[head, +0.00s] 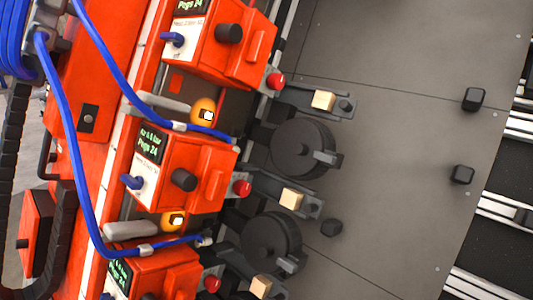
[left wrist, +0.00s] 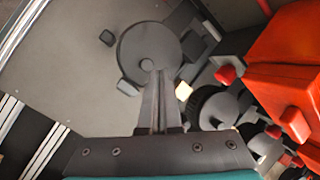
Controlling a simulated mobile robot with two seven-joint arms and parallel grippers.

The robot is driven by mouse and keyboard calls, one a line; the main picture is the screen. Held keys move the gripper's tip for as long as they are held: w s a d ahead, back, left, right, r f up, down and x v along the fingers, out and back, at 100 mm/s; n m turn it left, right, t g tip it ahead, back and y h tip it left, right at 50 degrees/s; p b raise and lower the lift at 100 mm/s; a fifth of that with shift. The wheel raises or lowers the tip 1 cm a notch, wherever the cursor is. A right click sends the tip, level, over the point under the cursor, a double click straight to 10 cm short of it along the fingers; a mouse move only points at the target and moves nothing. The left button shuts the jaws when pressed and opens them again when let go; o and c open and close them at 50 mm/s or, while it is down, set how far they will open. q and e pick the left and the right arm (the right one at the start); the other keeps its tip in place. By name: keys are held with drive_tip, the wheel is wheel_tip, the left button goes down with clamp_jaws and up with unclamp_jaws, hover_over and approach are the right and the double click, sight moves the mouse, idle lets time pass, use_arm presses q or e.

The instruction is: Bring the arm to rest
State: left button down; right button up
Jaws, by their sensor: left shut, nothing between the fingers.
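My left gripper (left wrist: 151,68) shows in the left wrist view, with its two dark fingers pressed together and nothing between them. The fingertips overlap a dark round disc (left wrist: 135,42) in the picture; I cannot tell the gap between them. No gripper of mine shows clearly in the head view. My right gripper is out of view.
Orange machine units (head: 208,165) with blue hoses (head: 68,130) line the left of the head view. Dark round discs (head: 298,145) and clamps with pale blocks (head: 323,100) stand beside them. Small black blocks (head: 473,98) lie on the grey plate (head: 410,200), which is otherwise mostly clear.

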use_arm(q)
drive_tip(key=s+a+f+n+g+y+b, duration=0.1)
drive_tip(key=s+a+f+n+g+b, duration=0.15)
drive_tip(key=s+f, duration=0.6)
drive_tip(key=s+a+f+n+g+y+b, duration=0.1)
drive_tip(key=s+f+n+g+b, duration=0.25)
drive_tip(key=f, duration=0.75)
drive_tip(key=s+f+n+g, duration=0.2)
drive_tip(key=s+f, duration=0.3)
drive_tip(key=s, duration=0.4)
drive_tip(key=s+f+n+g+b, duration=0.1)
drive_tip(key=s+f+n+g, duration=0.2)
drive_tip(key=s, duration=0.7)
wheel_tip(320, 180, down, 2)
drive_tip(key=shift+a+f+y, duration=0.1)
drive_tip(key=shift+a+y, duration=0.05)
drive_tip(key=shift+y, duration=0.25)
drive_tip(key=c, duration=1.6)
unclamp_jaws()
drive_tip(key=shift+w, duration=0.1)
